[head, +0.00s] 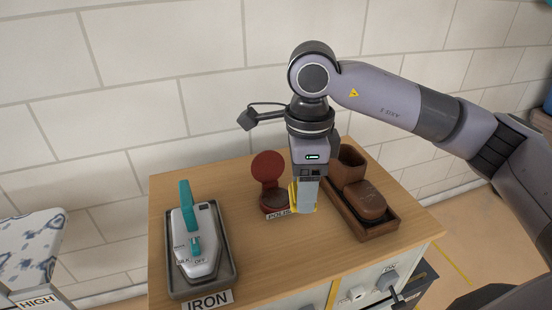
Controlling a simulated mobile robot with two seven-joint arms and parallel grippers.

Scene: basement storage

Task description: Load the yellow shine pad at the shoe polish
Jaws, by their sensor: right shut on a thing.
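The shoe polish (271,183) is a round tin with its red lid standing open, behind a label that reads "POLIS" before my gripper covers the rest. My right gripper (304,208) points down just right of the tin, over the wooden top. It is shut on the yellow shine pad (293,193), whose yellow edges show on both sides of the fingers. The gripper hides most of the pad, and I cannot tell whether the pad touches the tin or the table. My left gripper is not in view.
A brown tray (377,230) with a brush and a cup-like holder stands close to the right of my gripper. An iron (197,240) sits on a dark tray at the left. The wooden top (275,258) is clear in front. A white brick wall is behind.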

